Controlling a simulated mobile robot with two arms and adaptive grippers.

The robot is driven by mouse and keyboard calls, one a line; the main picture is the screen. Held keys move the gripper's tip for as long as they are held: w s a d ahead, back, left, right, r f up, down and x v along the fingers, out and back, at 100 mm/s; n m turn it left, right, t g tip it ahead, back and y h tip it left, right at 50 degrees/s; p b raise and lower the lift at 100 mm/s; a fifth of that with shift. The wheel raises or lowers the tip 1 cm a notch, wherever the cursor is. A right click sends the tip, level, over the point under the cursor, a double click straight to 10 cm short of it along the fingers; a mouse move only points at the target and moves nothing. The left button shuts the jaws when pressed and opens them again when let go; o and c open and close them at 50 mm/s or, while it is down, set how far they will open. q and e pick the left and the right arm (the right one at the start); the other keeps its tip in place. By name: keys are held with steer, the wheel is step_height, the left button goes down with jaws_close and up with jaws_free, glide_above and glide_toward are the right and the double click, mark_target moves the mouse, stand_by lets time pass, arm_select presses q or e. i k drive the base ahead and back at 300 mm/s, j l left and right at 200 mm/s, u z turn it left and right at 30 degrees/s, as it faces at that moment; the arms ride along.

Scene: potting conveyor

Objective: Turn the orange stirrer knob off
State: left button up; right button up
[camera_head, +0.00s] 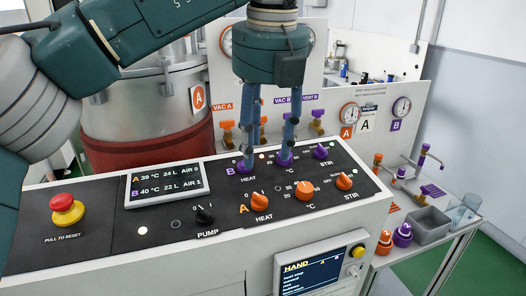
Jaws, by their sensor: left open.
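The orange stirrer knob (344,181) is at the right end of the front row on the black control panel, above the word STIR. Its pointer setting is too small to read surely. My left gripper (267,158) comes down from above with its fingers apart and nothing between them. Its fingertips are over the back row, near the purple heat knob (244,167) and the purple temperature knob (284,160), left of and behind the orange stirrer knob. Whether they touch the panel is unclear. My right gripper is not in view.
The orange temperature knob (304,191) and orange heat knob (260,202) are left of the stirrer knob. The purple stirrer knob (321,151) is behind it. A red emergency button (64,203) is far left. A side table with a grey bin (428,225) is right.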

mark_target(343, 182)
steer(key=k+l, duration=0.25)
steer(key=k, duration=0.25)
steer(key=k+l, duration=0.2)
steer(key=k, duration=0.25)
